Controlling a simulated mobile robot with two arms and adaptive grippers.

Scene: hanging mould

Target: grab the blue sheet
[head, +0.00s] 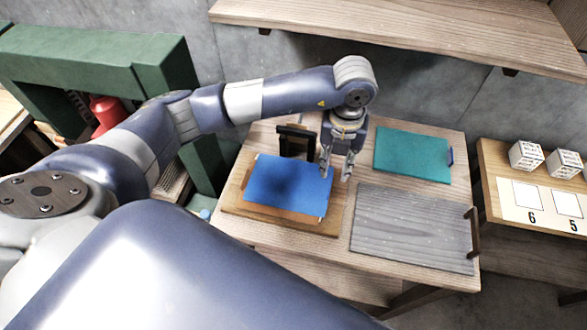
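The blue sheet (283,186) lies flat on a brown wooden board (234,200) on the table. Small pale marks show at its right edge. My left gripper (336,175) points down at the sheet's right edge. Its fingers are apart, with one finger over or beside the edge and the other to the right of it. I cannot tell whether a finger touches the sheet. My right gripper is not in view.
A teal sheet (411,155) and a grey ribbed panel (411,228) with a dark handle (474,233) lie on the table (352,262). A black upright bracket (297,141) stands behind the blue sheet. White boxes (526,156) sit on a side table at right.

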